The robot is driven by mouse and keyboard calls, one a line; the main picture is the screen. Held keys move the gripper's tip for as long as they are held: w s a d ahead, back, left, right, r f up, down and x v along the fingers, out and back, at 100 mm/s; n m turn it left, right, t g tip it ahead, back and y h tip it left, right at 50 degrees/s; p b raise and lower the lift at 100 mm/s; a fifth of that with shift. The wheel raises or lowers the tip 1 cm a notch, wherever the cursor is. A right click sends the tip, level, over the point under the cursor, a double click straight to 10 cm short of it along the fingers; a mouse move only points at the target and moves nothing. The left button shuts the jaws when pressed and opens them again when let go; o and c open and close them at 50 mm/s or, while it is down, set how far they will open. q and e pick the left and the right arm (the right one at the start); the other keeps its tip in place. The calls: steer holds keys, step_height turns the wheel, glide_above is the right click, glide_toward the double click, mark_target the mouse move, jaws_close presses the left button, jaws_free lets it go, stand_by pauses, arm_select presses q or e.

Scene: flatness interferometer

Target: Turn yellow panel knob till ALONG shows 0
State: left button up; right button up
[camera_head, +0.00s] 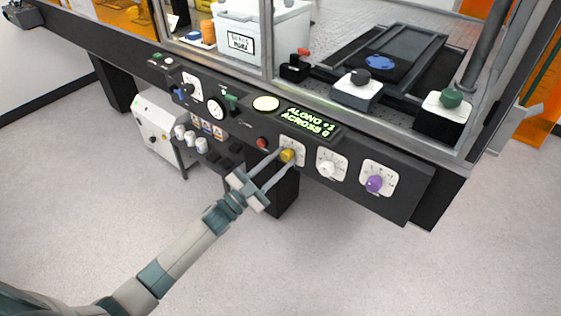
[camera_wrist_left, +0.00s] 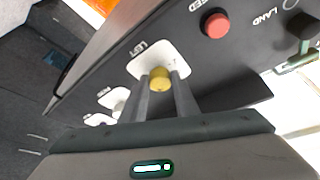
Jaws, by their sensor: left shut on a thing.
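The yellow knob (camera_head: 287,155) sits on a white dial plate (camera_head: 298,144) on the dark front panel. My left gripper (camera_head: 284,158) reaches it from the front and is shut on it, one finger on each side. In the left wrist view the yellow knob (camera_wrist_left: 160,79) shows between the two fingers, under a plate marked "LEFT". The green display (camera_head: 308,121) reads ALONG +1 and ACROSS 0; the last digit is small. My right gripper is not in view.
A white knob (camera_head: 327,169) and a purple knob (camera_head: 374,184) sit to the right on the panel. A red button (camera_head: 262,143) is close on the left. Glass-walled bench equipment stands above, and open floor lies below.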

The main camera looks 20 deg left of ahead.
arm_select(q)
steer(key=shift+m, duration=0.6)
steer(key=shift+g, duration=0.3)
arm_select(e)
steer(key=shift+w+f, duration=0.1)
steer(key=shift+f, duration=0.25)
arm_select(q)
steer(key=o, duration=1.1)
steer(key=shift+c, duration=0.2)
steer(key=shift+a, duration=0.1)
steer(key=shift+s+a+f, duration=0.2)
steer(key=shift+s+a, duration=0.05)
steer(key=shift+s, duration=0.2)
steer(key=b+v, duration=0.2)
steer(key=v, duration=1.4)
steer(key=shift+a, duration=0.2)
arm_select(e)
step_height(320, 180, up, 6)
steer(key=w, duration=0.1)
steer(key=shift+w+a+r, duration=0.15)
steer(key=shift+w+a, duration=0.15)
arm_select(q)
steer(key=shift+f, duration=0.1)
